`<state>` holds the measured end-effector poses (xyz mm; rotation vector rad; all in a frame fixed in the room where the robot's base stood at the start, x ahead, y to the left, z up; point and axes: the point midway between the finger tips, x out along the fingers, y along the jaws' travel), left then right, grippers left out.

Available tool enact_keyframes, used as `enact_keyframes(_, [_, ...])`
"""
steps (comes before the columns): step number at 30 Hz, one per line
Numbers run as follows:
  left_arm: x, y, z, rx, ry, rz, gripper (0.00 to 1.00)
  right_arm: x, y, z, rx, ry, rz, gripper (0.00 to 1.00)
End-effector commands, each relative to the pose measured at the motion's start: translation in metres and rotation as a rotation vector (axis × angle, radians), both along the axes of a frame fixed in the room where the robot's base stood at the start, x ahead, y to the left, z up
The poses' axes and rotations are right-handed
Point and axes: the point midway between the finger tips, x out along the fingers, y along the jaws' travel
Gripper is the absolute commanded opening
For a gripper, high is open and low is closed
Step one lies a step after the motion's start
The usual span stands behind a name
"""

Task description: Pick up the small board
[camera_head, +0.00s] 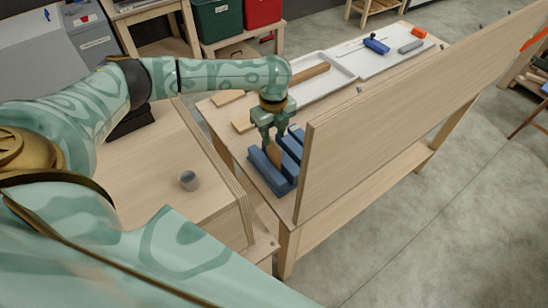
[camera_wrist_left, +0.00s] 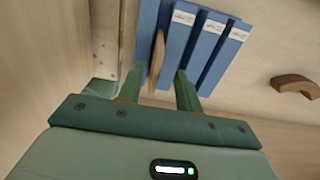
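A thin wooden board (camera_head: 274,152) stands on edge among blue slotted blocks (camera_head: 262,170) on the workbench. It also shows in the left wrist view (camera_wrist_left: 157,58), edge-on between two blue bars. My left gripper (camera_head: 268,140) points down just over the board. In the left wrist view its two fingers (camera_wrist_left: 160,82) are apart, one on each side of the board, with gaps visible. I cannot tell how far down the fingers reach beside it. My right gripper is not in view.
A tall wooden panel (camera_head: 400,120) rises close to the right of the blocks. Small flat wood pieces (camera_head: 243,122) and a white tray (camera_head: 322,82) lie farther back. A brown curved piece (camera_wrist_left: 296,86) lies right of the blocks.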

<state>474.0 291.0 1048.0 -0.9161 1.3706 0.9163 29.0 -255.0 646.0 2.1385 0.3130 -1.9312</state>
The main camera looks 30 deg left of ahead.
Motion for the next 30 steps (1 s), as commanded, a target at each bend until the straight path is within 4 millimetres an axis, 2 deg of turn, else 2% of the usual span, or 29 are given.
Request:
enact_keyframes(1, [0.000, 0.000, -0.011, 0.001, 0.002, 0.000, 0.35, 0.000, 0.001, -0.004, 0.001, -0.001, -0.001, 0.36])
enact_keyframes(8, [-0.001, -0.001, -0.030, 0.000, 0.000, -0.001, 0.35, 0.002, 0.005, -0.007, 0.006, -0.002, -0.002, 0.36])
enact_keyframes(16, [-0.007, -0.005, -0.072, -0.001, 0.001, 0.000, 0.35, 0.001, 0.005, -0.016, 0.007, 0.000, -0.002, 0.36])
enact_keyframes(25, [-0.007, -0.005, -0.077, 0.001, 0.000, -0.001, 0.35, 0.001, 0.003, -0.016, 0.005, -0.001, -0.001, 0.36])
enact_keyframes(28, [-0.007, -0.005, -0.077, 0.000, 0.000, -0.001, 0.07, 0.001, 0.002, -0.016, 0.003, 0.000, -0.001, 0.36])
enact_keyframes(29, [-0.007, -0.005, -0.077, 0.000, 0.000, -0.001, 0.00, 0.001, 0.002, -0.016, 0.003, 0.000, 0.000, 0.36])
enact_keyframes(30, [-0.007, -0.005, -0.077, 0.000, 0.000, -0.001, 0.00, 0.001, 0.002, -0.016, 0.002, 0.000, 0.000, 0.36])
